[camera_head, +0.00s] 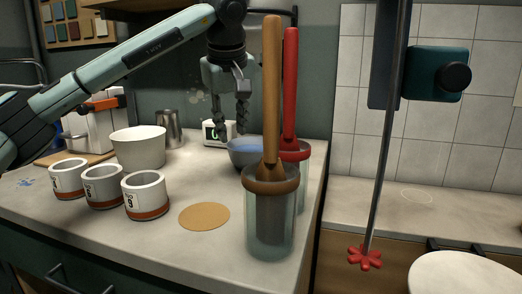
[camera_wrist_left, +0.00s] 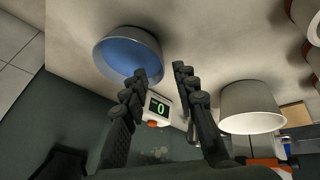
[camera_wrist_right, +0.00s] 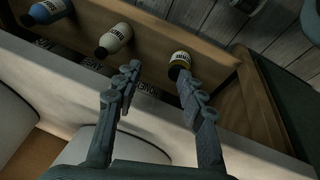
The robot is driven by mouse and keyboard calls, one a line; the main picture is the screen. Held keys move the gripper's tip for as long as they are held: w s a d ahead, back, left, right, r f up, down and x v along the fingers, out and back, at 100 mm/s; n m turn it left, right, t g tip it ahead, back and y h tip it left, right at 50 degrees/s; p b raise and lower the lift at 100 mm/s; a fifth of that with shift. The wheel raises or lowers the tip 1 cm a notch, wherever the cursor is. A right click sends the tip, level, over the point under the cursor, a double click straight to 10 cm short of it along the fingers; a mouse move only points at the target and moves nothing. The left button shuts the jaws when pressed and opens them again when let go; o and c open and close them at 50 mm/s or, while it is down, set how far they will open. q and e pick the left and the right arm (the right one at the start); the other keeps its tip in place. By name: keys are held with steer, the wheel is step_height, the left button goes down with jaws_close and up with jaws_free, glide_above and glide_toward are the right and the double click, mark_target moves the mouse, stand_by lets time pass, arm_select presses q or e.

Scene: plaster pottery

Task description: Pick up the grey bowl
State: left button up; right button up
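The grey bowl (camera_head: 245,153), with a blue inside, stands on the counter behind the two plungers, which partly hide it. It also shows in the left wrist view (camera_wrist_left: 128,52), up and to the left of my fingertips. My left gripper (camera_head: 231,132) is open and empty, with its fingers pointing down just above and slightly left of the bowl. The left wrist view shows a clear gap between its fingertips (camera_wrist_left: 160,70). My right gripper (camera_wrist_right: 157,70) is open and empty above a drawer, away from the bowl.
A wooden-handled tool (camera_head: 271,100) and a red-handled one (camera_head: 290,90) stand in glass jars in front of the bowl. A digital scale (camera_head: 217,132), a white pot (camera_head: 138,149), a metal cup (camera_head: 170,130) and labelled cups (camera_head: 145,194) are nearby. The drawer holds small bottles (camera_wrist_right: 115,38).

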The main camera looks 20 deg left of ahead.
mark_target(233, 151)
arm_select(q)
steer(key=x, duration=0.3)
steer(key=shift+a, duration=0.1)
steer(key=x, duration=0.4)
steer(key=shift+w+a+f, duration=0.1)
steer(key=shift+w+f, duration=0.1)
steer(key=shift+f, duration=0.05)
jaws_close()
